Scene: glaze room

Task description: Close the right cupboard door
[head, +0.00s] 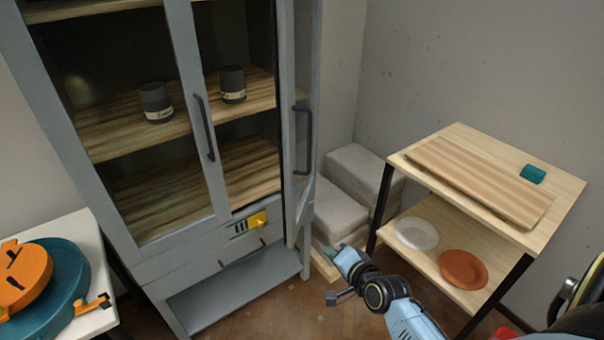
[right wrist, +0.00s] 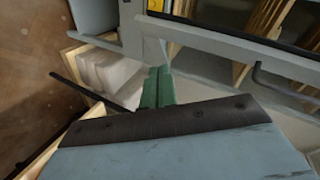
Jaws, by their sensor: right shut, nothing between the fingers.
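The grey cupboard (head: 150,270) stands at the left of the head view. Its right door (head: 292,60) is swung open toward me and shows nearly edge-on, with a dark vertical handle (head: 303,140). The left door (head: 187,60) looks closed and has its own dark handle (head: 204,128). My right gripper (head: 336,252) is low, just right of the open door's bottom corner, shut and empty. Its green fingertips (right wrist: 157,86) touch each other in the right wrist view, with grey framing close beyond them. I cannot tell whether they touch the door. My left gripper is not in view.
A wooden shelf cart (head: 480,150) with a board, a teal cylinder (head: 532,174) and plates stands at the right. Grey blocks (head: 340,205) lie behind the open door. A white table (head: 90,255) with an orange and teal device is at the left.

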